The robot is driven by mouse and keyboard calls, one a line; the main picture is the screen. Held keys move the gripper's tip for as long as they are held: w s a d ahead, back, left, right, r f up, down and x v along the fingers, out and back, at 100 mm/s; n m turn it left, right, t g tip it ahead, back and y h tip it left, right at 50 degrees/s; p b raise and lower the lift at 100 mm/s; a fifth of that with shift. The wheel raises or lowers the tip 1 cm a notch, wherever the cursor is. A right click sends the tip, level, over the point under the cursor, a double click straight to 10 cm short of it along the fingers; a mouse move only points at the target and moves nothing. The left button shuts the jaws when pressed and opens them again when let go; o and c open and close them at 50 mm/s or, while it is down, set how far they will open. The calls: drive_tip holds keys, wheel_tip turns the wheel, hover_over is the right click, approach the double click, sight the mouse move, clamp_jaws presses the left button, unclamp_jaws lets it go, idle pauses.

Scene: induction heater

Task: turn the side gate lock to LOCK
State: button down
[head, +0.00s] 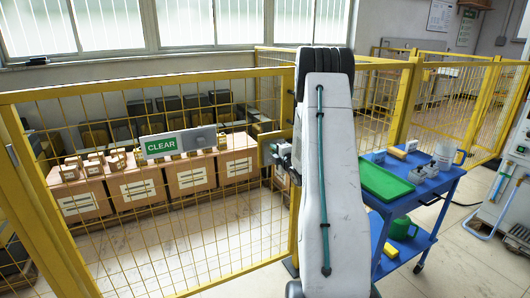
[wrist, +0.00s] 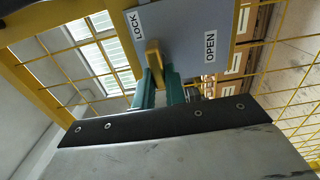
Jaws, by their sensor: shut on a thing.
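The side gate lock shows in the wrist view as a grey plate (wrist: 186,28) with a LOCK label (wrist: 135,25) and an OPEN label (wrist: 210,46). A yellow lock handle (wrist: 153,57) stands on the plate between the two labels. My gripper (wrist: 158,82) has its green fingers closed around the handle's near end. The handle's pointing direction is hard to tell from this angle. In the head view my gripper (head: 283,152) is at the gate post, and my arm hides most of the lock.
A yellow mesh fence (head: 190,180) runs across the left, with a green CLEAR sign (head: 162,146) on it. Cardboard boxes (head: 139,189) stand behind it. A blue cart (head: 428,190) with a green tray (head: 386,183) stands close on the right of my arm.

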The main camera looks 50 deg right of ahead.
idle(0.3)
drive_tip(key=c, duration=1.4)
unclamp_jaws()
drive_tip(key=shift+c, duration=0.2)
drive_tip(key=shift+s, duration=0.15)
drive_tip(key=v, duration=0.7)
drive_tip(key=shift+s, duration=0.3)
drive_tip(key=shift+a, duration=0.15)
